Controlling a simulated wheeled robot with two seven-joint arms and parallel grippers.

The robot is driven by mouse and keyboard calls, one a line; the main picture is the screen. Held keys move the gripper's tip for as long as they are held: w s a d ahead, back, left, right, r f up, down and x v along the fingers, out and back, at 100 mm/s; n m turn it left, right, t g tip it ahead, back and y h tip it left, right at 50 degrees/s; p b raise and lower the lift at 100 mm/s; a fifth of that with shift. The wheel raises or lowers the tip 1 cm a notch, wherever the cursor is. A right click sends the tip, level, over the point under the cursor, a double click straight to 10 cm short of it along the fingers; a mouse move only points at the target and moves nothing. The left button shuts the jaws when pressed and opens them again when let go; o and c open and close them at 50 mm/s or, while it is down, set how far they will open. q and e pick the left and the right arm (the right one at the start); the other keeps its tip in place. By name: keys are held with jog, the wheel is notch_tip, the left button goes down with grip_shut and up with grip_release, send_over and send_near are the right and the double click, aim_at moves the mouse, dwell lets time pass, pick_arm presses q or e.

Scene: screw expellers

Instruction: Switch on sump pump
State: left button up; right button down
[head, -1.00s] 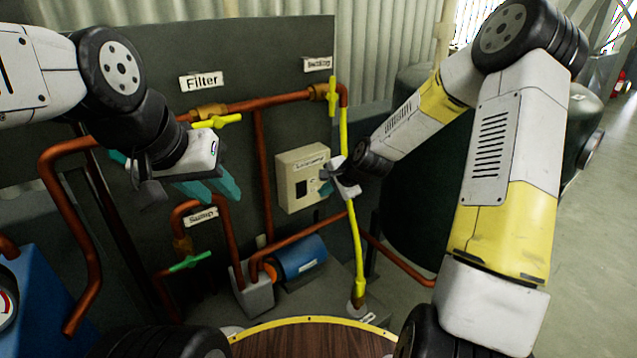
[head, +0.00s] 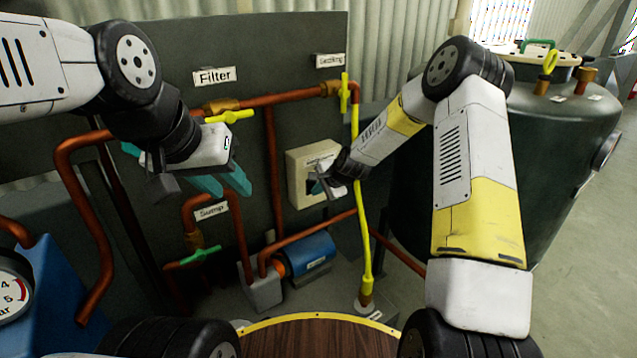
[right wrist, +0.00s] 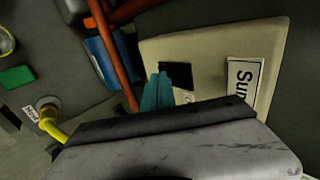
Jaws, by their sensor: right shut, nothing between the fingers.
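The beige switch box (head: 298,182) is mounted on the dark panel, partly hidden by my right gripper (head: 318,183). In the right wrist view the box face (right wrist: 215,50) carries a black switch (right wrist: 176,75) and a white label (right wrist: 240,82) starting "Su". My right gripper's teal fingers (right wrist: 160,92) are shut and empty, beside the switch; I cannot tell whether they touch the box. The blue pump (head: 308,256) sits below the box. My left gripper (head: 224,181) hangs in front of the panel, its fingers apart and empty.
Copper pipes (head: 275,165) run across the panel. A yellow pipe (head: 361,225) stands just right of the box. Yellow (head: 230,116) and green (head: 200,255) valve handles stick out near my left gripper. A large dark tank (head: 560,140) stands at the right.

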jog(key=shift+w+a+f, duration=0.1)
dwell(0.4)
jog(key=shift+r, duration=0.85)
